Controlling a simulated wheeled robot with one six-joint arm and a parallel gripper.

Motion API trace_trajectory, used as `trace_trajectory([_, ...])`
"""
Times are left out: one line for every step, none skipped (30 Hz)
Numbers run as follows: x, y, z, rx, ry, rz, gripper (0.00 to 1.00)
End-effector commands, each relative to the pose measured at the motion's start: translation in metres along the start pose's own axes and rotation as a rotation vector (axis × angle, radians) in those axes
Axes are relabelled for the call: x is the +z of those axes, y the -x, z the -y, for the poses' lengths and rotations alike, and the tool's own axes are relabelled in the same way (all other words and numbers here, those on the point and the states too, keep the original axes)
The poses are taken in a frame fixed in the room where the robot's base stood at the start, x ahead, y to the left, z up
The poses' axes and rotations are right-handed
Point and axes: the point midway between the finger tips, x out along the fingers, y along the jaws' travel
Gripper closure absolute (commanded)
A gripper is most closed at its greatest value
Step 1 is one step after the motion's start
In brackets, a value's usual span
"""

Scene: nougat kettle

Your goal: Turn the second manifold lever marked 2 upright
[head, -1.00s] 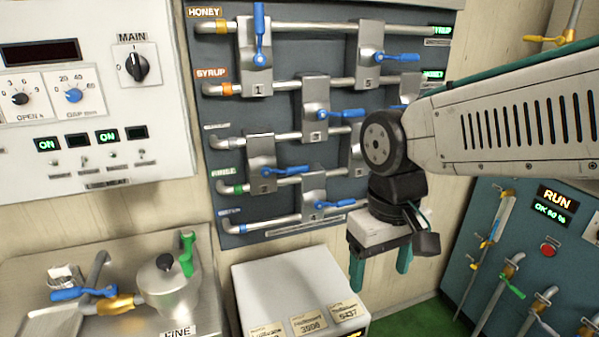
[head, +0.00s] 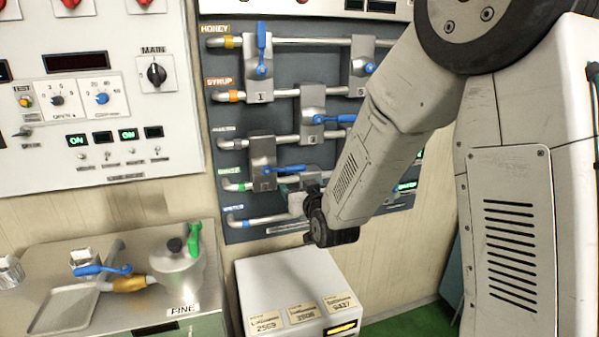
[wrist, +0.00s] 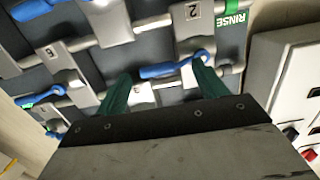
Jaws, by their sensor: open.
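The lever marked 2 (wrist: 170,70) is a blue handle pivoted on a grey metal block (wrist: 198,32) beside the green RINSE label. In the head view this lever (head: 291,168) lies roughly horizontal, its free end pointing right. My gripper (wrist: 161,71) is open, with its two teal fingers on either side of the handle in the wrist view. One finger is near the pivot and the other near the free end; contact cannot be told. In the head view my forearm and wrist hide most of the gripper.
Other blue levers stand close by: lever 1 (head: 261,40) is upright, and another above right (head: 335,119) is horizontal. Pipes cross the dark panel (head: 235,110). A white box (head: 290,265) stands below, and a steel counter with a pot (head: 178,270) at left.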

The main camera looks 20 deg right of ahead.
Motion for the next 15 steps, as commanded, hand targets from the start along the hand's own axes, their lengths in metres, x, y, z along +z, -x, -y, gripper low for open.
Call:
trace_trajectory([-0.007,0.0,-0.004,0.006,0.0,-0.037,0.29])
trace_trajectory([-0.011,0.0,-0.005,0.009,0.001,-0.054,0.29])
trace_trajectory([-0.015,0.0,-0.008,0.013,0.001,-0.071,0.29])
trace_trajectory([-0.016,-0.002,-0.009,0.015,0.002,-0.078,0.29])
trace_trajectory([-0.018,-0.004,-0.011,0.016,0.002,-0.083,0.29])
trace_trajectory([-0.018,-0.007,-0.012,0.018,0.002,-0.086,0.29])
trace_trajectory([-0.018,-0.011,-0.012,0.019,0.002,-0.086,0.29])
trace_trajectory([-0.018,-0.015,-0.013,0.019,0.002,-0.084,0.29])
trace_trajectory([-0.019,-0.021,-0.013,0.02,0.002,-0.085,0.29])
trace_trajectory([-0.019,-0.026,-0.013,0.02,0.002,-0.085,0.29])
trace_trajectory([-0.02,-0.031,-0.013,0.02,0.002,-0.085,0.29])
trace_trajectory([-0.02,-0.038,-0.013,0.019,0.002,-0.083,0.29])
trace_trajectory([-0.02,-0.043,-0.013,0.019,0.002,-0.083,0.29])
trace_trajectory([-0.021,-0.048,-0.013,0.019,0.002,-0.084,0.29])
trace_trajectory([-0.021,-0.053,-0.013,0.019,0.002,-0.084,0.29])
